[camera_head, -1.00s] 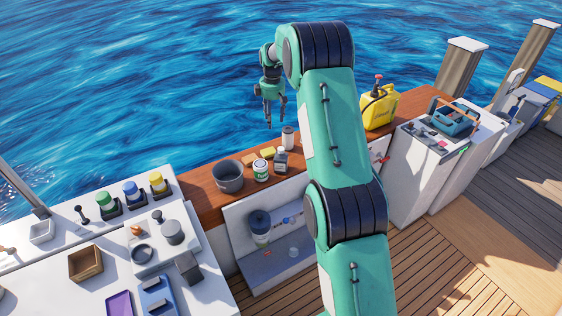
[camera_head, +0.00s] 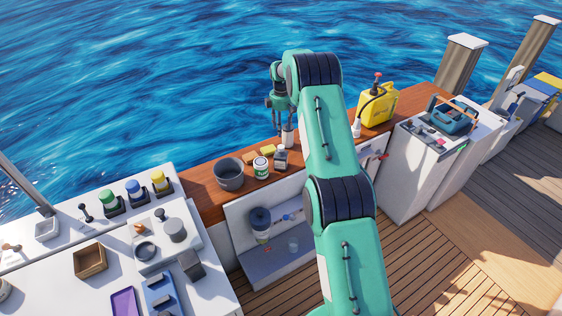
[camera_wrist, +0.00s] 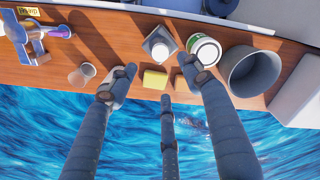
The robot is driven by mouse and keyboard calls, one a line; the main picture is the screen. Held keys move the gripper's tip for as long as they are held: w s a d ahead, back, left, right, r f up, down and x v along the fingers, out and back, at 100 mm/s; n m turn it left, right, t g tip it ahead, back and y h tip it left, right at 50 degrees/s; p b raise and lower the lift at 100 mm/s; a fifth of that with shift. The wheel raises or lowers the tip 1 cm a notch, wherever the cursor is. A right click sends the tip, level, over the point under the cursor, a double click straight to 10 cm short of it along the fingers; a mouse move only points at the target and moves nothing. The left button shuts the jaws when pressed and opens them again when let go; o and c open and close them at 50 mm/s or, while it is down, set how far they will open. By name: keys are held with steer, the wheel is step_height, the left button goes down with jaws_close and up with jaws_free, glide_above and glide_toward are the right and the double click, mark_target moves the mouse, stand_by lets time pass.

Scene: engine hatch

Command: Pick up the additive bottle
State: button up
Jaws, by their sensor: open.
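A small grey bottle with a white cap (camera_head: 281,159), which looks like the additive bottle, stands upright on the brown wooden ledge beside a white and green can (camera_head: 261,167). In the wrist view the grey bottle (camera_wrist: 160,45) is seen from above, ahead of the fingertips, with the can (camera_wrist: 205,50) to its right. My gripper (camera_head: 279,112) hangs above the back of the ledge, beyond the bottle. Its fingers (camera_wrist: 158,78) are spread and empty, apart from the bottle. A pale cylinder (camera_head: 288,138) stands just below the gripper.
A grey bucket (camera_head: 229,175) stands left of the can, and yellow sponges (camera_head: 267,150) lie behind. A yellow jerrycan (camera_head: 378,106) stands to the right on the ledge. Open water lies beyond the edge. A white counter (camera_head: 60,270) with several small items is at left.

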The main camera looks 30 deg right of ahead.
mark_target(281, 147)
steer(key=shift+f, duration=0.15)
steer(key=shift+f, duration=4.15)
steer(key=shift+f, duration=0.1)
steer(key=shift+f, duration=2.5)
jaws_close()
